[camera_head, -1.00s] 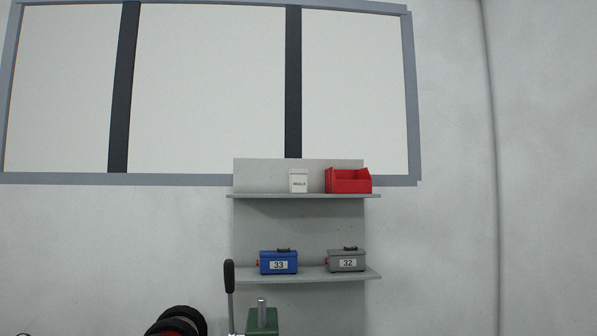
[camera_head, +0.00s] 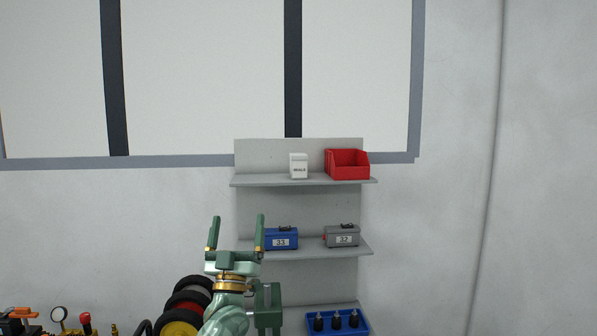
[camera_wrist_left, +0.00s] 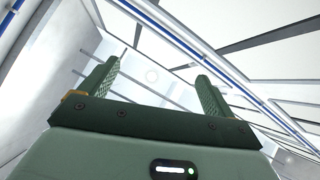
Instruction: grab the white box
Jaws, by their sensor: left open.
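The white box (camera_head: 299,166) is a small upright container with dark lettering on its front. It stands on the upper grey shelf (camera_head: 250,181), left of a red bin. My left gripper (camera_head: 237,234) is raised in front of the shelf unit, fingers pointing up, wide apart and empty. In the picture it is lower and to the left of the white box, apart from it. In the left wrist view the open fingers (camera_wrist_left: 158,88) have nothing between them, and the white box does not show there. My right gripper is in neither view.
The red bin (camera_head: 348,165) stands just right of the white box. A blue case (camera_head: 282,239) and a grey case (camera_head: 342,237) sit on the shelf below. A blue tray (camera_head: 338,323) is lower still. Wheels (camera_head: 186,304) stand at the lower left.

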